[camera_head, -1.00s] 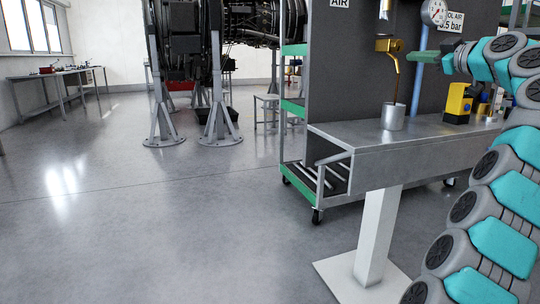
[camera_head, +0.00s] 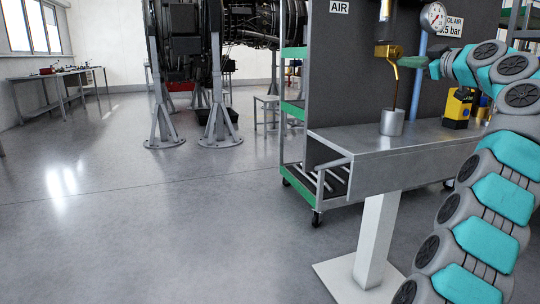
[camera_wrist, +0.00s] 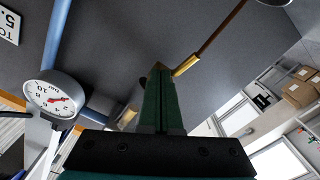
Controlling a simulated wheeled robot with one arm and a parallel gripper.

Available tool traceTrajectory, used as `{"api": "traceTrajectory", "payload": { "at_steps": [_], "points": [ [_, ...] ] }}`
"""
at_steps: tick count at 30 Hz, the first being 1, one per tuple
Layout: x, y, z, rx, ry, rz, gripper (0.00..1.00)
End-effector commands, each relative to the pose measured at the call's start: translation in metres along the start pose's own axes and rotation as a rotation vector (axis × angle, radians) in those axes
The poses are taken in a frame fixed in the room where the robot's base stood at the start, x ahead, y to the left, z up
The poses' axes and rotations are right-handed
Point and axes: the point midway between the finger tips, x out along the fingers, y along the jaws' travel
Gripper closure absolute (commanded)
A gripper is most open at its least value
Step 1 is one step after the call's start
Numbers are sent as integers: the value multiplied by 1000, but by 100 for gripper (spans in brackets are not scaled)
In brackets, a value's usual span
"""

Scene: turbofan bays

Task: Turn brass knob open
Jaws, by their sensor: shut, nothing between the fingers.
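The brass knob (camera_head: 388,50) sits on a pipe at the front of the dark panel, with a curved brass spout (camera_head: 392,68) below it. A thin brown line runs from the spout down to a grey metal cup (camera_head: 392,122) on the bench. My gripper (camera_head: 402,61) has its green fingers pressed together, pointing left, with tips at or very near the knob's right side; I cannot tell if they touch. In the wrist view, the shut fingers (camera_wrist: 161,72) cover most of the brass body, and the spout (camera_wrist: 186,65) shows beyond them to the right.
A pressure gauge (camera_head: 434,16) on a blue pipe stands close above my gripper; the gauge also shows in the wrist view (camera_wrist: 52,96). A yellow and black device (camera_head: 457,108) stands on the bench (camera_head: 430,135) right of the cup. The floor at left is clear.

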Motion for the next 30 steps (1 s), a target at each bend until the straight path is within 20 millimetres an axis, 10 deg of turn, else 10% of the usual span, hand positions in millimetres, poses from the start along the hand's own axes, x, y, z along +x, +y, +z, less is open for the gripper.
{"api": "traceTrajectory", "payload": {
  "at_steps": [30],
  "points": [
    [-1, -2, -8, -5, 5, 3, 100]
  ]
}}
